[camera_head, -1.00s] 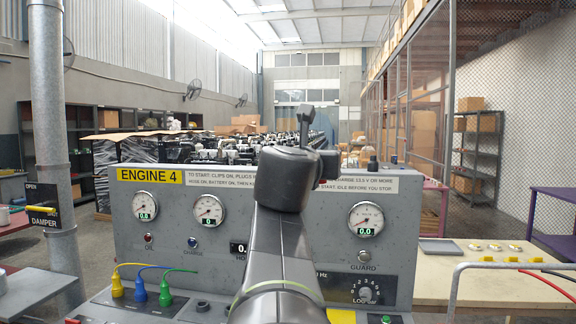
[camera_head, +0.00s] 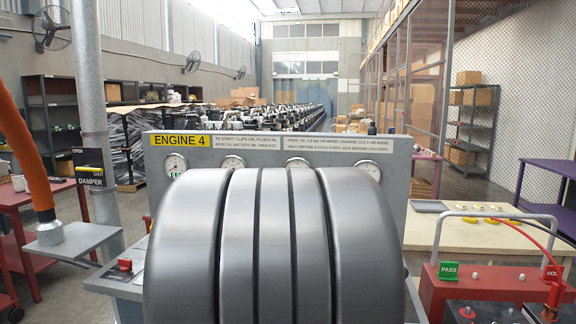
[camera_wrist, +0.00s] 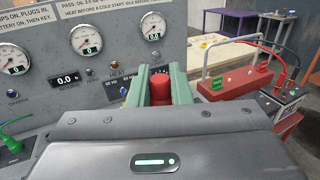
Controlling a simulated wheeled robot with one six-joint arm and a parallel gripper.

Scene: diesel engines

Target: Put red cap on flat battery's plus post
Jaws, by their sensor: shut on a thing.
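My gripper (camera_wrist: 158,76) shows in the wrist view, its two green fingers shut on a red cap (camera_wrist: 160,90). The cap is held off the panel, in front of the gauges. In the head view the gripper is hidden behind my own large grey arm link. Black batteries stand at the lower right of the head view: one (camera_head: 478,314) has a red spot on top, another (camera_head: 535,316) has a red clamp (camera_head: 554,296) on it. A black battery (camera_wrist: 284,106) also shows at the right of the wrist view, well apart from the gripper. I cannot tell which battery is flat.
A red tester box (camera_head: 462,287) with a bar handle and PASS and HOLD tags stands behind the batteries, with cables to its right. The grey ENGINE 4 panel (camera_head: 400,160) stands ahead. A beige bench (camera_head: 455,236) is behind the tester. An orange hose (camera_head: 24,150) hangs at left.

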